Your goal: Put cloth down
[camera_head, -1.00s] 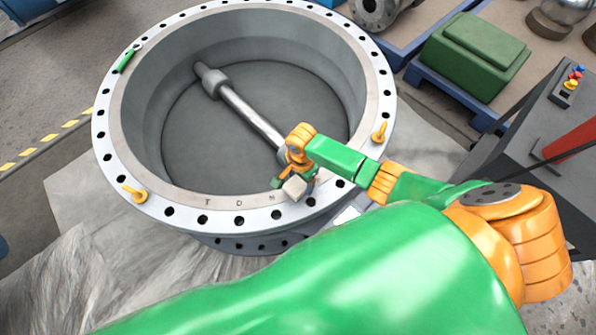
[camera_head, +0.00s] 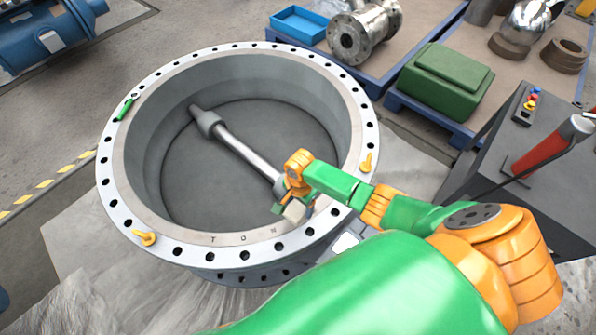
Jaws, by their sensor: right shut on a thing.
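A large round butterfly valve body (camera_head: 120,205) with a bolt-holed flange fills the left and middle of the view. A steel shaft (camera_head: 243,150) runs across its inside. My right gripper (camera_head: 294,207) is over the near right rim of the valve, at the near end of the shaft. It is shut on a small pale thing (camera_head: 293,211), which looks like the bunched cloth. My right forearm and hand hide part of the rim. My left gripper is not in view.
A dark cabinet (camera_head: 545,190) with a red-handled tool (camera_head: 545,152) and a button box (camera_head: 526,102) stands at the right. A green case (camera_head: 447,78) and a blue tray (camera_head: 299,24) sit on pallets behind. Yellow eyebolts (camera_head: 145,238) stand on the rim. Pale sheeting (camera_head: 85,300) lies below.

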